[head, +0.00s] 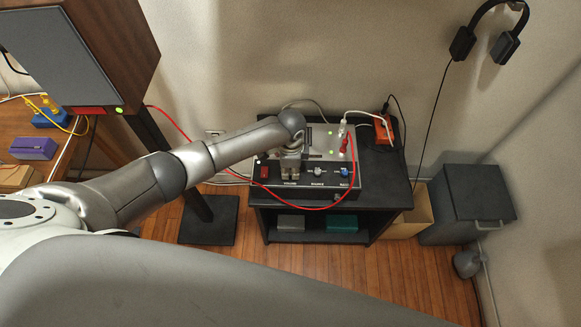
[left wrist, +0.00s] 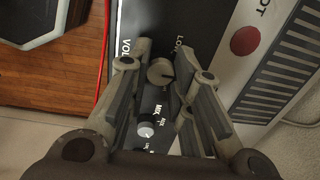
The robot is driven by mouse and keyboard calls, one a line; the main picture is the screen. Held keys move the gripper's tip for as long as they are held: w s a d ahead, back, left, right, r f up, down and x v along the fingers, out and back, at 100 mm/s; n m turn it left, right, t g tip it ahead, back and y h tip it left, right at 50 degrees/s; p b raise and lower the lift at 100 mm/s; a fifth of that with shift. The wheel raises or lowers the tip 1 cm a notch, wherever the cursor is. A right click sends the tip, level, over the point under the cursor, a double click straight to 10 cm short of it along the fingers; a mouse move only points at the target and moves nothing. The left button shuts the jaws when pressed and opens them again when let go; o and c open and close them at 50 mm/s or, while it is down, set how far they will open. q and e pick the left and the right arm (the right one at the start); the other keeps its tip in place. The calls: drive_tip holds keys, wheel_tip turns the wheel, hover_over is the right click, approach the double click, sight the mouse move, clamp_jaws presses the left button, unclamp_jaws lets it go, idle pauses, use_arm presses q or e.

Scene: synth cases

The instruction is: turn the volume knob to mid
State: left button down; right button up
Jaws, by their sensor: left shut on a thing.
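The silver-topped amplifier (head: 325,145) with a black front panel sits on a black stand. My left gripper (head: 289,166) comes down over the left part of its front, above the VOLUME label, and hides the volume knob in the head view. In the left wrist view the round grey volume knob (left wrist: 160,71) is between the fingertips of my left gripper (left wrist: 163,75), which are shut on it. Lettering starting VOL and LOW shows near it. I cannot read its pointer setting clearly. My right gripper is not in view.
A second knob (left wrist: 146,129) lies near the fingers, by MIX and AUX labels. A blue knob (head: 345,172) is farther right on the panel. A red cable (head: 318,208) loops across the amplifier's front. A speaker (head: 85,50) stands left; headphones (head: 489,34) hang at upper right.

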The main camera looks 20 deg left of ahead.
sight(291, 172)
use_arm(q)
drive_tip(key=shift+d, duration=0.1)
idle(0.3)
drive_tip(key=c, duration=1.3)
unclamp_jaws()
drive_tip(key=shift+o, duration=0.2)
wheel_tip(291, 172, up, 12)
drive_tip(key=shift+s, duration=0.2)
